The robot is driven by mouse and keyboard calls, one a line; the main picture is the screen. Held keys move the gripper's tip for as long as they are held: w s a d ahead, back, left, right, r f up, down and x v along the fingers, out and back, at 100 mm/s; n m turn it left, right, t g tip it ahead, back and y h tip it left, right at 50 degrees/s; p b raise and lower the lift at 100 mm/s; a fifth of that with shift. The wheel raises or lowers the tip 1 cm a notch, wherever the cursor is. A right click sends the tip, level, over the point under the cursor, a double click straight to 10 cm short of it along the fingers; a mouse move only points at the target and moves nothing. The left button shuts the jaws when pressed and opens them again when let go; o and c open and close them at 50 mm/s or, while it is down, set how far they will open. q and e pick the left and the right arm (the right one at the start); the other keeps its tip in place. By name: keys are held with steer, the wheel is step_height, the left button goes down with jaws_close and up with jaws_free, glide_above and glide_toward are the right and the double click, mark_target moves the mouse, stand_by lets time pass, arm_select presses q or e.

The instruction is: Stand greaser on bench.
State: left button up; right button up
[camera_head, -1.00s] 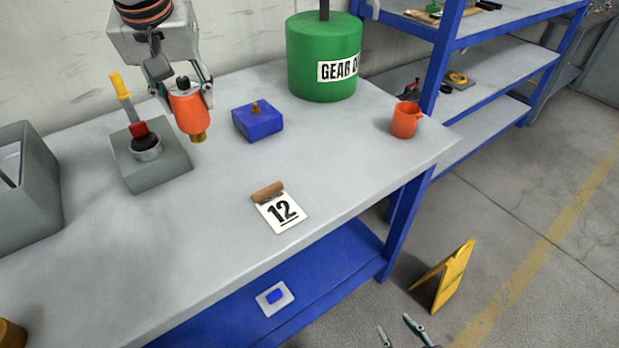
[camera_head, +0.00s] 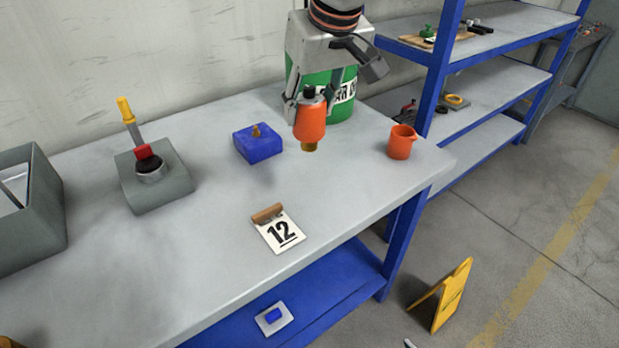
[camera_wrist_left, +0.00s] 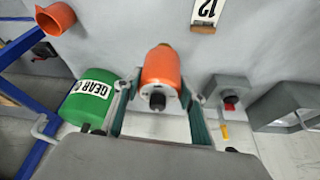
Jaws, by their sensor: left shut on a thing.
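The greaser (camera_head: 310,124) is an orange cylinder with a black cap on top and a brass end pointing down. My left gripper (camera_head: 309,98) is shut on it, with a finger on each side near the cap. The greaser is roughly upright and appears held above the bench (camera_head: 215,235), in front of the green drum. In the left wrist view the greaser (camera_wrist_left: 161,68) sits between the two fingers, with the black cap toward the camera. Only a small tip, apparently of my right gripper (camera_head: 410,343), shows at the bottom edge.
A blue block (camera_head: 258,146) lies left of the greaser and an orange cup (camera_head: 401,143) right of it. The green drum (camera_head: 342,105) is behind. A grey block with a yellow-handled tool (camera_head: 160,190), a grey bin (camera_head: 30,225) and a "12" card (camera_head: 281,232) are further left or nearer.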

mark_target(311, 148)
arm_select(q)
step_height(311, 148, down, 10)
steer(key=shift+f+b, duration=0.1)
steer(key=shift+b, duration=0.6)
step_height(311, 148, down, 5)
steer(key=shift+r+b, duration=0.15)
steer(key=shift+b, duration=0.15)
steer(key=shift+r, duration=0.1)
arm_select(e)
steer(key=shift+w+d+f, duration=0.3)
steer(key=shift+f, duration=0.25)
arm_select(q)
steer(key=o, duration=1.3)
arm_select(e)
steer(key=shift+w+r, duration=0.1)
